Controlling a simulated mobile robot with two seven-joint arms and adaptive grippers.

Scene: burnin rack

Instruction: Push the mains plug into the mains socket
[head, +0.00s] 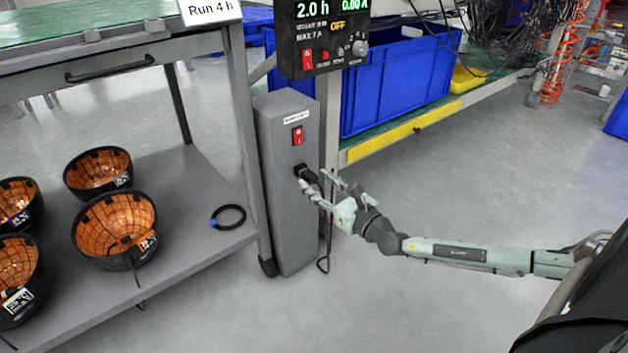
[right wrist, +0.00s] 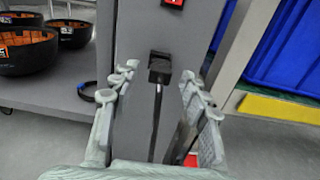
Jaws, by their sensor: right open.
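The black mains plug (right wrist: 160,68) sits at the front face of the grey post (head: 287,225), below a red rocker switch (head: 297,135). The plug also shows in the head view (head: 301,170). Its black cable (right wrist: 155,125) hangs straight down from it. The mains socket is hidden behind the plug, and I cannot tell how deep the plug sits. My right gripper (head: 316,188) is open; in the right wrist view its fingers stand apart left and right of the plug and cable, with clear gaps on both sides. My left gripper is not in view.
A grey rack shelf (head: 195,245) with several black bowls lined in orange and a black cable ring (head: 228,217) stands left of the post. A control box (head: 322,38) reading OFF hangs above. Blue crates (head: 395,85) stand behind.

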